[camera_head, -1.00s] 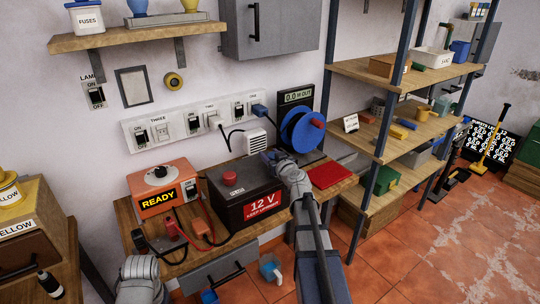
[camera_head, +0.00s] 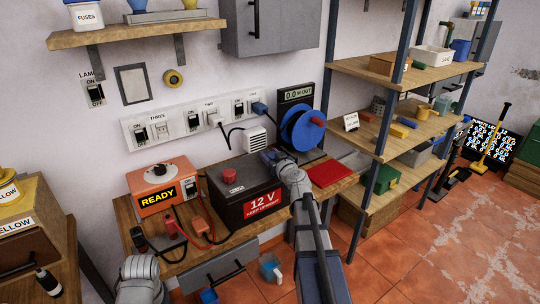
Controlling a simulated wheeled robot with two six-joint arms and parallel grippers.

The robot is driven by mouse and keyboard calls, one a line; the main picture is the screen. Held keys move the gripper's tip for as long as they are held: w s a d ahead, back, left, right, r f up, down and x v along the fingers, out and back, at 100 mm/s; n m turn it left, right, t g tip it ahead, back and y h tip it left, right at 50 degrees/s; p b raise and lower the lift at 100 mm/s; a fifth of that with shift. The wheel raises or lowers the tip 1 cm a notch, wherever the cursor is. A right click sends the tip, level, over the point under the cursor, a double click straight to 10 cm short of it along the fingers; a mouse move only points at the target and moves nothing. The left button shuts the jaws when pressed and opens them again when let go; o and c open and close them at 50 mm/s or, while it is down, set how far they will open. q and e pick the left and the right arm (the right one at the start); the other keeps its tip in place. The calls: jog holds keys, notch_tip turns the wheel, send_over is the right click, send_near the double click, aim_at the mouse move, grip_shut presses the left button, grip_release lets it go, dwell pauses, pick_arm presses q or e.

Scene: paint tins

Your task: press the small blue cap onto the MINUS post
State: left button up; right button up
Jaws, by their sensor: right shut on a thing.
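The black battery (camera_head: 245,200) with a red "12 V" label stands on the wooden bench. A red cap (camera_head: 229,176) sits on its top at the left. My right gripper (camera_head: 268,158) is at the back right of the battery top, shut, with its wrist in front of it. The small blue cap is not clearly visible; the fingers and wrist cover that spot. The MINUS post is also hidden there, so I cannot tell whether cap and post touch.
An orange box reading READY (camera_head: 157,189) stands left of the battery, with leads and clamps (camera_head: 171,229) in front. A blue reel (camera_head: 300,130) stands behind my right wrist. A red book-like item (camera_head: 331,174) lies to the right. Shelves (camera_head: 405,125) rise beyond.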

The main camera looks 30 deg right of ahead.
jog(key=shift+f, duration=0.25)
dwell(0.3)
jog(key=o, duration=1.2)
jog(key=v, duration=0.8)
jog(key=shift+p, duration=0.4)
jog(key=shift+f, duration=0.1)
